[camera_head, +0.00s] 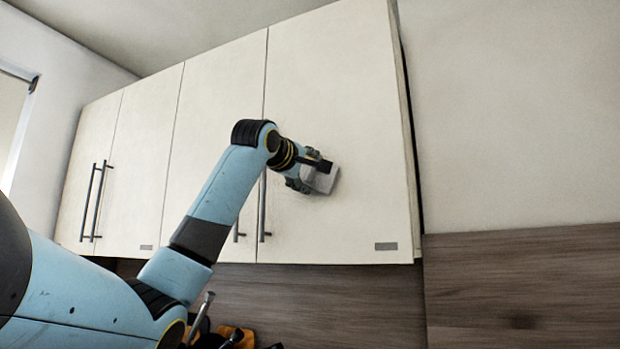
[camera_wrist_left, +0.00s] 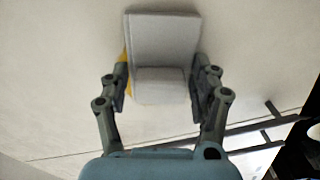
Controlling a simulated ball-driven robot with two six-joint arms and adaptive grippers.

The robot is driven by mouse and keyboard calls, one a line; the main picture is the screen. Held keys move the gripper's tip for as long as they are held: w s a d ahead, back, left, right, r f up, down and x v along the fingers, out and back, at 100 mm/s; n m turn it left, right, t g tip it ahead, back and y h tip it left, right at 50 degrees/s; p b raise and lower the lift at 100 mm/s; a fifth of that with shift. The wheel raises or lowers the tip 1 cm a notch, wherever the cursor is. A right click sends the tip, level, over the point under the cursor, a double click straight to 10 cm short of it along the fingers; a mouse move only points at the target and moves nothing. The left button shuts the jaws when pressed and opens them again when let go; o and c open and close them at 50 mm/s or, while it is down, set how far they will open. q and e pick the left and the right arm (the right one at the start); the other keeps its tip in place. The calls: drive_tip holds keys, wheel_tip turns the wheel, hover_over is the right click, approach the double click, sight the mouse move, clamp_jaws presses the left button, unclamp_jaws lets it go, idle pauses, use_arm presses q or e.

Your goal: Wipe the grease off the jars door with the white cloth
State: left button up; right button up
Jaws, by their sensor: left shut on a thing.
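My left gripper (camera_head: 308,176) is shut on the folded white cloth (camera_head: 325,180), in front of the rightmost cream cabinet door (camera_head: 345,95). In the left wrist view, the cloth (camera_wrist_left: 165,38) sits between the two fingers of my left gripper (camera_wrist_left: 158,88), its flat upper part against or very near the door (camera_wrist_left: 60,75). I cannot tell if it touches. A small label plate is at the door's lower right, too small to read. No clear grease patch shows; the cloth and gripper hide part of the door. A small yellow bit shows beside the cloth. My right gripper is not in view.
More cabinet doors (camera_head: 213,110) continue to the left, with dark bar handles (camera_head: 262,205) sticking out near my left gripper. A wood-look panel (camera_head: 520,290) runs below the cabinets. Tool-like items (camera_head: 203,312) show at the bottom. The wall on the right is bare.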

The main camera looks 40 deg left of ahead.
use_arm(q)
drive_tip(key=shift+r, duration=0.15)
wheel_tip(320, 180, up, 4)
drive_tip(key=p, duration=0.3)
drive_tip(key=shift+r+p, duration=0.15)
drive_tip(key=shift+p, duration=0.15)
drive_tip(key=shift+f, duration=0.2)
wheel_tip(320, 180, down, 4)
drive_tip(key=b, duration=0.4)
drive_tip(key=shift+f, duration=0.15)
wheel_tip(320, 180, up, 5)
drive_tip(key=p, duration=0.3)
drive_tip(key=shift+f, duration=0.25)
